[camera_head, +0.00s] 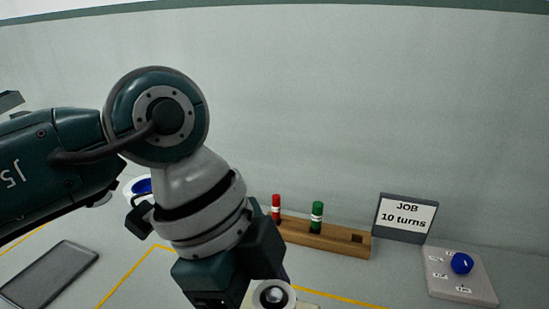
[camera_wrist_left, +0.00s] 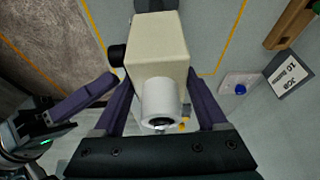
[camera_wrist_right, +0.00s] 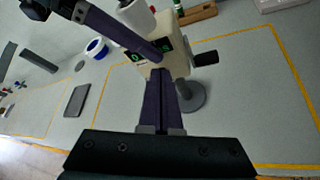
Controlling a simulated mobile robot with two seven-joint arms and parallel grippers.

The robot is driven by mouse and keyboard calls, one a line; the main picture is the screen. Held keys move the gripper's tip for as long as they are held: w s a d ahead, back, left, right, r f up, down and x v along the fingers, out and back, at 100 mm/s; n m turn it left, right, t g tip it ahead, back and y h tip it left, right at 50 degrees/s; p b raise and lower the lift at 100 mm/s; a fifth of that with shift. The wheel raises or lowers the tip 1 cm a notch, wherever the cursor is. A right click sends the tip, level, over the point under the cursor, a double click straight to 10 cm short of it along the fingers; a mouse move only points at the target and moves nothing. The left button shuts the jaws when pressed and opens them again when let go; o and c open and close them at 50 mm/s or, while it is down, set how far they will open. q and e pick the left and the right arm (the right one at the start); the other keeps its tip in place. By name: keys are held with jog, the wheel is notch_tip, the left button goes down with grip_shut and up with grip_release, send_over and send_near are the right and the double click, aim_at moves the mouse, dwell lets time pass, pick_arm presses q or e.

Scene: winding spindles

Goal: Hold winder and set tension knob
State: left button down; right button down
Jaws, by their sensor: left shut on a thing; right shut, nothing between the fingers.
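The cream winder (camera_wrist_left: 160,38) stands between the purple fingers of my left gripper (camera_wrist_left: 161,82), which is shut on it. A white spool (camera_wrist_left: 159,100) sits on the winder's near side. The blue tension knob (camera_head: 461,263) sits on a grey plate (camera_head: 455,285), away from both grippers. Its small labels are unreadable.
A wooden rack (camera_head: 340,244) holds a red spindle (camera_head: 276,206) and a green one (camera_head: 317,217). A sign (camera_head: 406,216) reads "JOB 10 turns". A dark tray (camera_head: 50,275) lies at left.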

jog(key=shift+w+a+f, duration=0.1)
jog(key=shift+w+f, duration=0.05)
jog(key=shift+f, duration=0.15)
dwell(0.7)
jog(key=shift+d+f, duration=0.2)
jog(key=shift+d, duration=0.15)
dwell(0.4)
jog(key=s+a, duration=0.1)
jog(key=s, duration=0.5)
jog(key=shift+r, duration=0.35)
jog(key=shift+a, duration=0.1)
jog(key=w, duration=0.6)
jog(key=shift+d+r, duration=0.2)
jog(key=shift+d, duration=0.25)
dwell(0.3)
